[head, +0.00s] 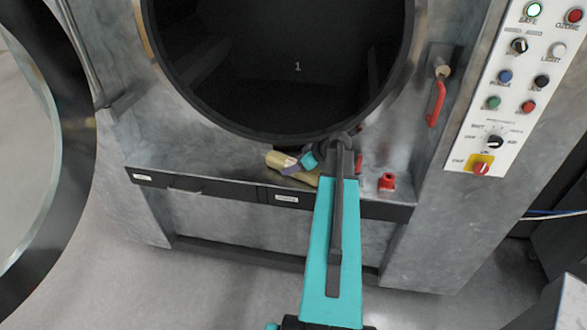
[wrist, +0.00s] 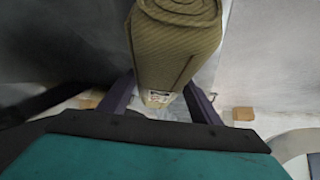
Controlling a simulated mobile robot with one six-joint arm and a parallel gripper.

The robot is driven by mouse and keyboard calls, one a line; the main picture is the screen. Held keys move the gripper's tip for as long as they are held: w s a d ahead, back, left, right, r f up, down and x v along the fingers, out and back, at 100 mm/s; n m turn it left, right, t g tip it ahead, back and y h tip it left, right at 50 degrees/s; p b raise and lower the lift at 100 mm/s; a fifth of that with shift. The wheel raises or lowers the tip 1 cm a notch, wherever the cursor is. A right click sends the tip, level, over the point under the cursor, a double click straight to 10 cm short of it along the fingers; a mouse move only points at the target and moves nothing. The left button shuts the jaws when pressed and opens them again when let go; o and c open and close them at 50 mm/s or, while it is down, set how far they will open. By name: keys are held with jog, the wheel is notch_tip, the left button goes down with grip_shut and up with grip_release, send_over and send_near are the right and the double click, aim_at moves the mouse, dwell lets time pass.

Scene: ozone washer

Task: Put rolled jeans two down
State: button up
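A khaki rolled garment, the rolled jeans (wrist: 175,45), fills the top middle of the wrist view, its spiral end at the top edge. It also shows in the head view (head: 276,160) as a tan roll in front of the washer, just below the round opening. My gripper (wrist: 160,88) has one dark purple finger on each side of the roll, and both fingertips meet its sides. In the head view my gripper (head: 306,165) is at the roll's right end, partly hidden by my teal arm. I cannot tell whether the roll touches the ledge.
The washer's dark round drum (head: 290,65) stands open above the roll, its round door (head: 70,120) swung out at left. A red fitting (head: 387,182) is on the ledge right of my arm. A red handle (head: 436,100) and control panel (head: 515,85) are at right.

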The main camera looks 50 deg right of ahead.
aim_at(289, 160)
jog(key=c, duration=1.1)
jog(key=shift+r, duration=0.15)
jog(key=shift+c, duration=0.2)
jog(key=shift+r+b, duration=1.1)
jog(key=shift+r, duration=0.5)
jog(key=s+a+b, duration=0.5)
jog(key=s+a, duration=0.2)
jog(key=s, duration=0.1)
jog(key=shift+r, duration=0.4)
jog(key=shift+b, duration=0.65)
jog(key=b, duration=0.4)
jog(key=shift+s+a, duration=0.1)
jog(key=shift+s, duration=0.1)
jog(key=s+a+b, duration=0.1)
jog(key=b, duration=0.7)
jog(key=shift+s+a, duration=0.15)
